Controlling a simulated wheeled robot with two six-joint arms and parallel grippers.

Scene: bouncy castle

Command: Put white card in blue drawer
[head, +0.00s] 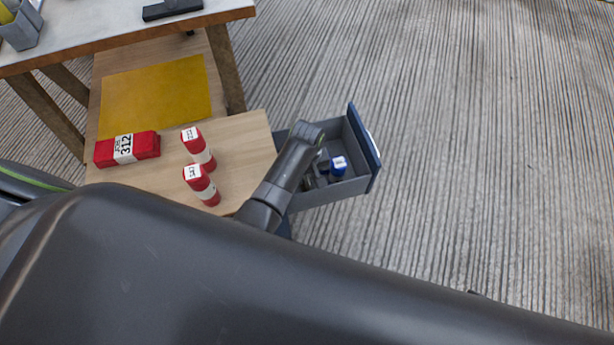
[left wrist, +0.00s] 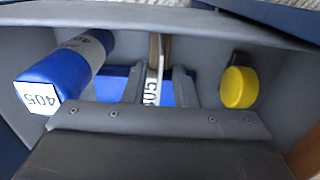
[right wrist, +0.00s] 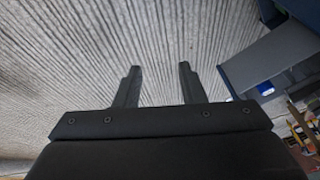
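The drawer (head: 330,197) is pulled out, grey inside with a dark blue front (head: 363,140). My left gripper (head: 312,180) reaches down into it. In the left wrist view its two fingers (left wrist: 160,75) stand apart. A thin pale, tan-edged strip (left wrist: 155,50) shows between and beyond them; I cannot tell whether it is the white card seen edge-on. No other white card is clearly visible. My right gripper (right wrist: 158,70) is open and empty over the carpet. It is hidden in the head view.
The drawer holds a blue pack labelled 405 (left wrist: 45,88), another blue item (left wrist: 112,85) lying under the fingers, and a yellow round thing (left wrist: 238,87). Red packs (head: 128,148) (head: 198,148) (head: 201,185) and a yellow mat (head: 155,95) lie on the wooden surface. Carpet right is clear.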

